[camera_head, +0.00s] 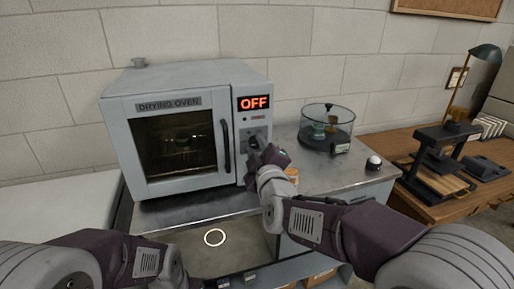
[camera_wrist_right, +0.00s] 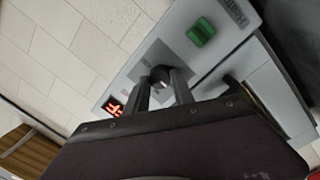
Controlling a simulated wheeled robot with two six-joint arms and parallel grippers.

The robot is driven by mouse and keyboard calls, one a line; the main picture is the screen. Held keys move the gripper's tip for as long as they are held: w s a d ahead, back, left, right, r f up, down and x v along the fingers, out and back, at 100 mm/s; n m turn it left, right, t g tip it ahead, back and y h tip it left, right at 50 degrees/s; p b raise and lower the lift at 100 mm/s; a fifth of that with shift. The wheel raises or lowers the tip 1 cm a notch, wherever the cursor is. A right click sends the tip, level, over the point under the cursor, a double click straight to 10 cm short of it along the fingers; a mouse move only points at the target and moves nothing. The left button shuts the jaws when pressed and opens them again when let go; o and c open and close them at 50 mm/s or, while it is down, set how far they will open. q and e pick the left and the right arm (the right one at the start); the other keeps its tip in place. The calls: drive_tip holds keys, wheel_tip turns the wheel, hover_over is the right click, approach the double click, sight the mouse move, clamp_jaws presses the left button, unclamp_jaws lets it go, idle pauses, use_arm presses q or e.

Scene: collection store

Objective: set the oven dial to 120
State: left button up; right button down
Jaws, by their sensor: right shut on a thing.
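The drying oven (camera_head: 190,75) is a grey box with a dark window door and a display (camera_head: 253,103) that reads OFF in red. The dark oven dial (camera_head: 253,142) is on the right-hand panel, below the display, partly hidden by my right gripper (camera_head: 258,150). In the right wrist view the two fingers of my right gripper (camera_wrist_right: 161,84) are closed around the dial (camera_wrist_right: 160,73), one on each side. The dial's scale marks are too small to read. My left arm shows at the lower left, but its gripper is out of view.
A green part (camera_wrist_right: 201,32) sits on the oven panel near the dial. A glass desiccator bowl (camera_head: 327,127) stands on the metal bench right of the oven. A white-topped knob (camera_head: 373,162) is near the bench's right edge. A wooden desk (camera_head: 440,205) with a lamp is farther right.

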drive_tip(key=m, duration=0.5)
drive_tip(key=m+g+b, duration=0.1)
drive_tip(key=m, duration=0.1)
drive_tip(key=shift+m, duration=0.3)
drive_tip(key=shift+d+m+b, duration=0.1)
drive_tip(key=shift+m+b, duration=0.5)
drive_tip(key=shift+m, duration=0.6)
drive_tip(key=m+b, duration=0.2)
drive_tip(key=m, duration=0.1)
drive_tip(key=shift+y, duration=0.3)
drive_tip(key=m+b, duration=0.3)
drive_tip(key=shift+d+f+m+y, duration=0.1)
drive_tip(key=shift+m+y, duration=0.2)
drive_tip(key=shift+m, duration=0.1)
drive_tip(key=m+b, duration=0.2)
drive_tip(key=shift+m+g+y+b, duration=0.3)
drive_tip(key=shift+m+b, duration=0.05)
drive_tip(key=shift+m, duration=0.05)
drive_tip(key=shift+m+b, duration=0.7)
drive_tip(key=shift+m, duration=0.4)
